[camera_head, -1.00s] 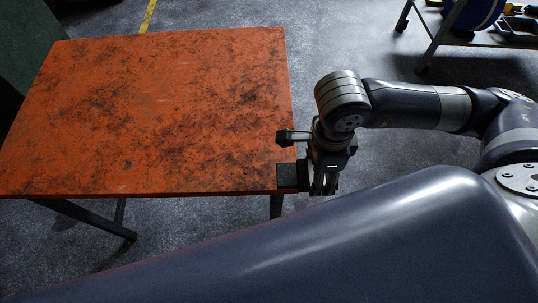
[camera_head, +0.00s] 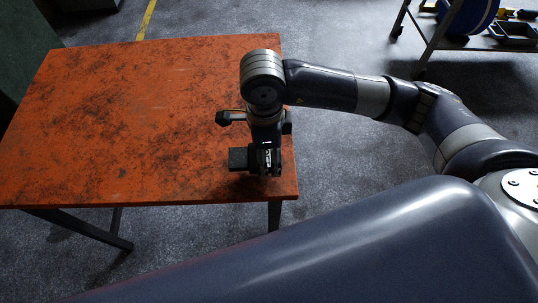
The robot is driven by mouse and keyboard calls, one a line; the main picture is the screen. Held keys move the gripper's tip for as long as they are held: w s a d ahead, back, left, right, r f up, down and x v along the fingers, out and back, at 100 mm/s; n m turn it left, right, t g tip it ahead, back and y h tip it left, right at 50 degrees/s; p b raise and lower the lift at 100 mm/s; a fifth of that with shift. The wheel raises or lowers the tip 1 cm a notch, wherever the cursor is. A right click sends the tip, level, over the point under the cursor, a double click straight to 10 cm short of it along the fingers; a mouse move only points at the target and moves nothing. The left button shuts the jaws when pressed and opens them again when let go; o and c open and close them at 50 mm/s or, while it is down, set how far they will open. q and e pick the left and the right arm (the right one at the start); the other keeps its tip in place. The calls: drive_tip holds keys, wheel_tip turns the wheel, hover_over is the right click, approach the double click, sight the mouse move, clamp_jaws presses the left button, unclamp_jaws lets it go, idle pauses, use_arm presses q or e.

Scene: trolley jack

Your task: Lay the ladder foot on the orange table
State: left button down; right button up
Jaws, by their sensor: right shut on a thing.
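The orange table (camera_head: 130,110) has a worn, black-stained top and fills the left half of the head view. My right gripper (camera_head: 262,168) points down over the table's right part, near its front right corner. It is shut on the ladder foot (camera_head: 238,158), a small dark block that sticks out to the left of the fingers. Part of the foot is hidden behind the gripper. I cannot tell whether the foot touches the tabletop or is just above it. My left gripper is not in view.
The tabletop is otherwise bare, with wide free room to the left of the gripper. A metal rack (camera_head: 432,45) with a blue round thing (camera_head: 470,15) stands at the back right. A dark green surface (camera_head: 28,45) stands at the far left.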

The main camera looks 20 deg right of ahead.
sight(269, 155)
wheel_tip(269, 155, down, 3)
drive_tip(key=shift+s+r, duration=0.1)
drive_tip(key=shift+r, duration=0.05)
drive_tip(key=shift+f, duration=0.2)
drive_tip(key=o, duration=1.2)
drive_tip(key=shift+r, duration=0.15)
